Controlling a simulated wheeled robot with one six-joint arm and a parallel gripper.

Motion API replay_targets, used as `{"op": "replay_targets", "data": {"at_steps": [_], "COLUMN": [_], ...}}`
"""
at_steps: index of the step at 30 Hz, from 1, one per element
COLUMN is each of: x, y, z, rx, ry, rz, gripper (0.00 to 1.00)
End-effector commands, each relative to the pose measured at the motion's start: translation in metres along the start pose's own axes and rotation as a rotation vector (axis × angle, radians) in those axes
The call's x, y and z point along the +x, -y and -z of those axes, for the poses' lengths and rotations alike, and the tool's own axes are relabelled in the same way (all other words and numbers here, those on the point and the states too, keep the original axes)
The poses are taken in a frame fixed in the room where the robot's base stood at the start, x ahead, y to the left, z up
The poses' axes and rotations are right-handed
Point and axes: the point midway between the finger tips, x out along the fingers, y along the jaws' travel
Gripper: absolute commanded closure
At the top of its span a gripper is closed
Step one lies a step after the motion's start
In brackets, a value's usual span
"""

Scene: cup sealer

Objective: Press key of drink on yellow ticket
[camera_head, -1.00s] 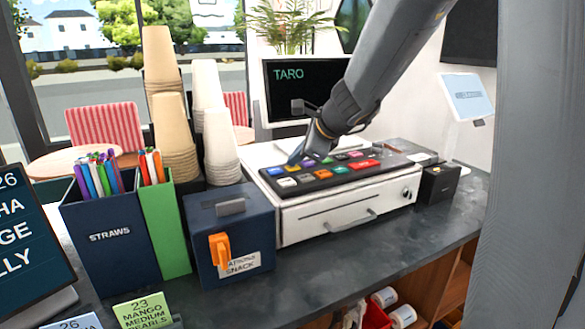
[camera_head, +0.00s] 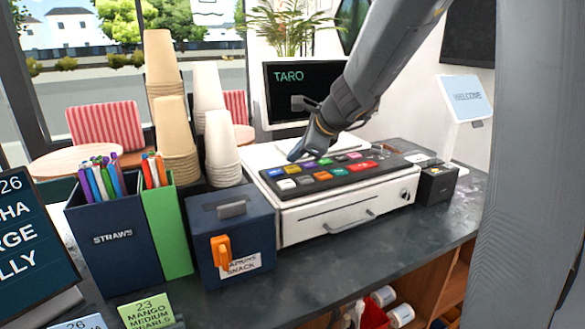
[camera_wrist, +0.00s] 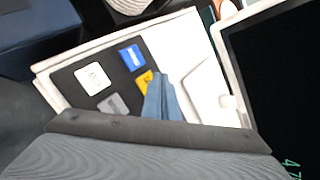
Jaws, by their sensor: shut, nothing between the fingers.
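The key panel (camera_head: 352,177) is dark with several coloured keys and sits on a white cash drawer (camera_head: 340,213). My gripper (camera_head: 294,156) is shut and empty, its tips above the panel's back left part. In the wrist view, the bluish fingers (camera_wrist: 163,98) overlap the yellow key's right side (camera_wrist: 146,79). The blue key (camera_wrist: 132,58), white key (camera_wrist: 93,76) and grey key (camera_wrist: 113,104) are near. Key labels are too small to read. The screen (camera_head: 290,88) reads "TARO".
A blue straw box (camera_head: 112,236), a green box (camera_head: 165,235) and a navy snack box (camera_head: 231,235) stand left of the drawer. Cup stacks (camera_head: 220,145) are behind. A black box (camera_head: 438,184) stands right. A pale blue ticket (camera_head: 80,323) is partly cut off.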

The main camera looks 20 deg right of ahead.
Motion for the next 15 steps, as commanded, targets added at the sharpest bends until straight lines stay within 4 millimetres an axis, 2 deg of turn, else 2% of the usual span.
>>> {"op": "replay_targets", "data": {"at_steps": [15], "x": [-0.028], "y": [0.019], "z": [-0.02], "rx": [0.001], "ry": [0.0], "rz": [0.0], "gripper": [1.0]}}
